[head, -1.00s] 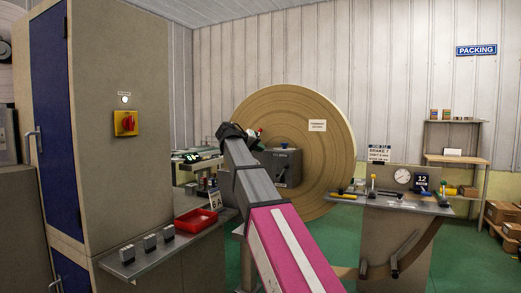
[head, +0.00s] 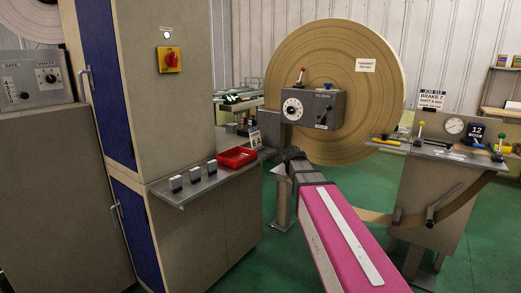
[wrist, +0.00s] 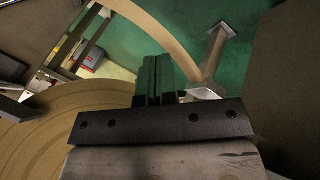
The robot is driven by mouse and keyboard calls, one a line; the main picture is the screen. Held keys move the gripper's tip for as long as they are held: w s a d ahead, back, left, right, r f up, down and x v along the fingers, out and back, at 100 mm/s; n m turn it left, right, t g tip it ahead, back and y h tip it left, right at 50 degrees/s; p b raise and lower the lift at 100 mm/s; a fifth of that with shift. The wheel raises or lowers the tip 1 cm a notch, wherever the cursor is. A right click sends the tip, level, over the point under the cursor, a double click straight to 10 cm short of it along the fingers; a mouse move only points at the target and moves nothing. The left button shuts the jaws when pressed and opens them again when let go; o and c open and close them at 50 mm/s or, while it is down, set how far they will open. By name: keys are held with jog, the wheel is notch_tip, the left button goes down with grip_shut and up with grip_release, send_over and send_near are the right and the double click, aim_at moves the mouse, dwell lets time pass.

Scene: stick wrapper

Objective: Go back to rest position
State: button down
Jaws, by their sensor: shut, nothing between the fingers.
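My arm, pink with a white stripe, reaches forward from the bottom of the head view. Its dark end lies low in front of the grey control box (head: 313,110). My gripper (wrist: 155,62) shows in the wrist view with its two dark fingers together and nothing between them. It points over the green floor (wrist: 185,25) and touches nothing that I can see. In the head view the fingertips are too small and dark to make out.
A grey shelf (head: 205,188) with a red tray (head: 236,157) juts from the cabinet (head: 165,100) on the left. A large paper roll (head: 375,105) stands behind the control box. A console (head: 440,190) with levers and a gauge stands right. Green floor is open between them.

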jog(key=s+a+f+g+y, duration=0.1)
jog(key=s+f+g+y, duration=0.2)
jog(key=s+f, duration=1.6)
notch_tip(320, 180, down, 3)
jog(key=shift+s+r+m+y, duration=0.1)
jog(key=shift+s+m+y, duration=0.3)
jog(key=shift+y, duration=0.8)
